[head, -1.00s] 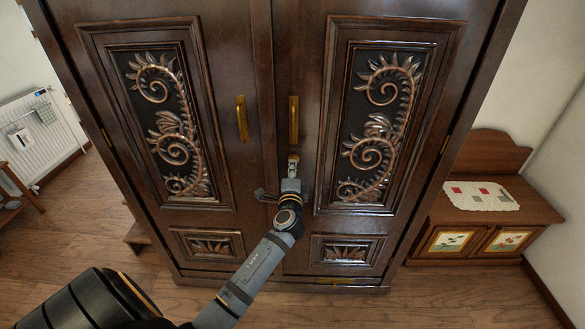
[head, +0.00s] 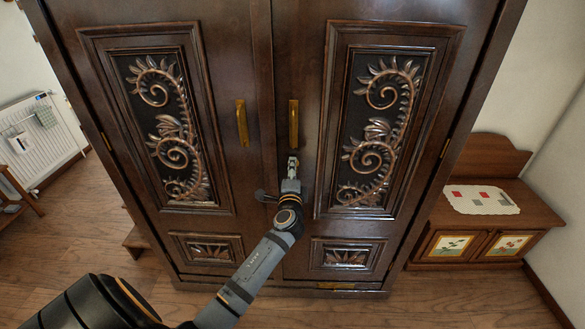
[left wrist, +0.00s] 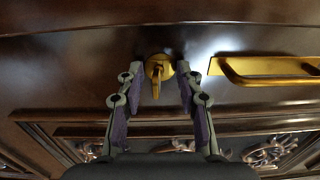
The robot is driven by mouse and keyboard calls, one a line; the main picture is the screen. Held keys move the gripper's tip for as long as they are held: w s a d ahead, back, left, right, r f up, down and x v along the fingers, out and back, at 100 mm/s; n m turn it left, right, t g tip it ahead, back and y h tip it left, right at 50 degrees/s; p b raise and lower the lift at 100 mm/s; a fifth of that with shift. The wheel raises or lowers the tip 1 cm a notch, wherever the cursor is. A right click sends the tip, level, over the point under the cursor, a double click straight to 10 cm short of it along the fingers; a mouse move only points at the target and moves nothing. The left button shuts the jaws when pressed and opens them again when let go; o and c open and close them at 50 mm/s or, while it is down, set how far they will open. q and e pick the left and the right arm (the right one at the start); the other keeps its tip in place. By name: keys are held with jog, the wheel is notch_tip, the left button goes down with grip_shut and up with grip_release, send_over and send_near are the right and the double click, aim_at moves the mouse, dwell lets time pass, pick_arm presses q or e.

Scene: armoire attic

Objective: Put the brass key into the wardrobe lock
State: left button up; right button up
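The brass key (left wrist: 156,84) sticks out from a round brass lock plate (left wrist: 158,62) on the wardrobe door front in the left wrist view. Its far end is hidden, apparently inside the lock. My left gripper (left wrist: 159,77) is open, with one finger on each side of the key and a visible gap to both. In the head view, my left gripper (head: 292,168) is at the door just below the right brass handle (head: 293,124) and hides the lock. The wardrobe (head: 262,230) is dark wood with both doors closed. My right gripper is not in view.
A second brass handle (head: 242,123) is on the left door. A low wooden cabinet (head: 525,211) with a patterned cloth (head: 480,199) stands at the right. A white radiator (head: 42,145) is at the left wall. The floor in front is clear.

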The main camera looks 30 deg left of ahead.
pick_arm(q)
jog(key=v, duration=1)
jog(key=shift+s, duration=0.2)
jog(key=shift+d+f, duration=0.1)
jog(key=s+d+f+n+g+h+p, duration=0.1)
jog(key=s+f+g+h, duration=0.15)
jog(key=f, duration=0.85)
jog(key=s+d+f+n+g+h+p, duration=0.1)
jog(key=s+d+f+g+h, duration=0.15)
jog(key=f, duration=0.85)
jog(key=s+d+f+n+g+h+p, duration=0.1)
jog(key=s+f, duration=0.2)
jog(key=f, duration=0.8)
jog(key=s+f+n+g+h+p, duration=0.15)
jog(key=s+f+n+g, duration=0.3)
jog(key=s+f, duration=1.1)
jog(key=s+f+n+g, duration=0.2)
jog(key=s, duration=0.7)
jog(key=s+f+n+g+h, duration=0.1)
jog(key=s+f+n, duration=0.1)
jog(key=s, duration=0.8)
jog(key=shift+d+f+g, duration=0.2)
jog(key=shift+f+g, duration=0.15)
